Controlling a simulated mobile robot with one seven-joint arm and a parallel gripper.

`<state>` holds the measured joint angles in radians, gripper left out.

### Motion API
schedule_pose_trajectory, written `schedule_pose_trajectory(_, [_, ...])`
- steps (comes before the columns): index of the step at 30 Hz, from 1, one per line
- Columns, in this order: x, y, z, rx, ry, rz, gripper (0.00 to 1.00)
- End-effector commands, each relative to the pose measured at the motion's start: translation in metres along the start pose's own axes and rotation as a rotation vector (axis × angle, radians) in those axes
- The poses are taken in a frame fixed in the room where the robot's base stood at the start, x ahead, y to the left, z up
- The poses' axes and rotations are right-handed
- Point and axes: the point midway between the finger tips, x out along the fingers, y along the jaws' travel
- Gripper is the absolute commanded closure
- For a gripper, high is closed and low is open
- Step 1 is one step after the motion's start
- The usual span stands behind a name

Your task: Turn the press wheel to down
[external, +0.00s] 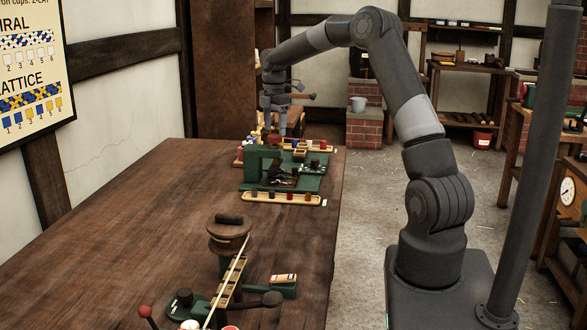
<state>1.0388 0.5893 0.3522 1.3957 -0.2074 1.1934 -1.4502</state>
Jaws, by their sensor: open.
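My arm reaches from the right over the far end of the long wooden table. My gripper (275,130) points down there, open, just above or behind a dark green machine (262,163). The picture is too small to tell whether it touches anything. I cannot pick out a press wheel with certainty. A short dark bar with a rounded end (300,97) shows beside my wrist, and what it belongs to is partly hidden by the arm.
Nearer on the wooden table (130,235) stand a round wooden block (229,232) and a red-knobbed lever (146,312). A dial gauge (567,191) is at the right edge. The table's left half is clear.

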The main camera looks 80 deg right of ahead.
Motion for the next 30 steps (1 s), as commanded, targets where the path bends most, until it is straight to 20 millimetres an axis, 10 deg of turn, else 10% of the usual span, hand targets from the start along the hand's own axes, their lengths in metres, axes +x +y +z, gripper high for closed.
schedule_pose_trajectory(16, [0.027,0.000,0.000,0.000,0.000,0.000,0.33])
schedule_pose_trajectory(30, [0.027,0.000,0.000,0.000,0.000,0.000,0.71])
